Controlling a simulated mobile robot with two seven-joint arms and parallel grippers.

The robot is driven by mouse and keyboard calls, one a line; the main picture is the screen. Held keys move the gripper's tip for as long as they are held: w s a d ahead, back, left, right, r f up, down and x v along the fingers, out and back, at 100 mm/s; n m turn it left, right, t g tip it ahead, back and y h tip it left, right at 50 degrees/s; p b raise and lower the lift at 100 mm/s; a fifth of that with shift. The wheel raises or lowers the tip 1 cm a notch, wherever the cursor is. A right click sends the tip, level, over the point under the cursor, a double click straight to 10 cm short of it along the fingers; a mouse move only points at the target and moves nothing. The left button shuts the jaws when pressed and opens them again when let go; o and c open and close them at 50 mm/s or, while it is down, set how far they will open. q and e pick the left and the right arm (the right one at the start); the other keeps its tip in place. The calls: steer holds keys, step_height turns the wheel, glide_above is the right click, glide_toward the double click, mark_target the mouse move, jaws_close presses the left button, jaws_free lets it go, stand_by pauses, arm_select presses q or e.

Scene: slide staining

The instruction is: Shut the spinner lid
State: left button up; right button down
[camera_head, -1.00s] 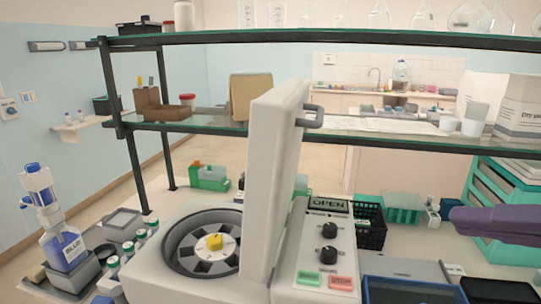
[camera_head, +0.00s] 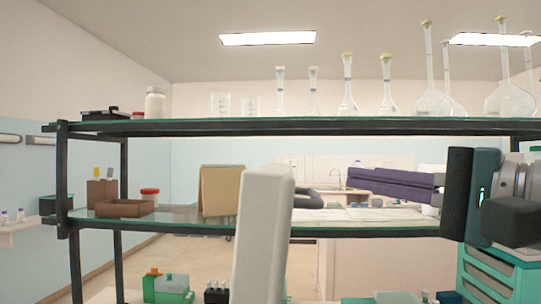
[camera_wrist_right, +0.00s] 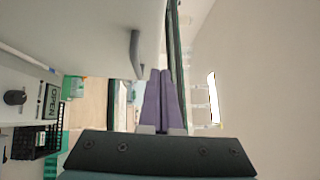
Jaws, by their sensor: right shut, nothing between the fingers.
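The spinner lid (camera_head: 262,240) is a thick white panel that stands upright, seen edge-on in the head view. Its grey handle (camera_head: 309,199) sticks out on the right side. In the right wrist view the lid (camera_wrist_right: 90,35) fills the upper left, with the handle (camera_wrist_right: 135,52) hanging from it. My right gripper (camera_head: 350,180), with purple fingers, is just right of the handle in the head view. Its fingers (camera_wrist_right: 160,72) are together and empty, beside the handle. I cannot tell whether they touch it. The spinner bowl is out of view. My left gripper is not in view.
A two-tier glass shelf (camera_head: 390,230) spans the view behind the lid, with several flasks on top and a cardboard box (camera_head: 220,190) below. In the right wrist view the control panel (camera_wrist_right: 25,105) reads OPEN, near a black basket (camera_wrist_right: 30,143).

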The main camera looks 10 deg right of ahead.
steer(key=w+a+p, duration=0.2)
steer(key=a, duration=0.1)
steer(key=w+a+p, duration=0.1)
steer(key=a, duration=0.1)
steer(key=shift+r, duration=0.25)
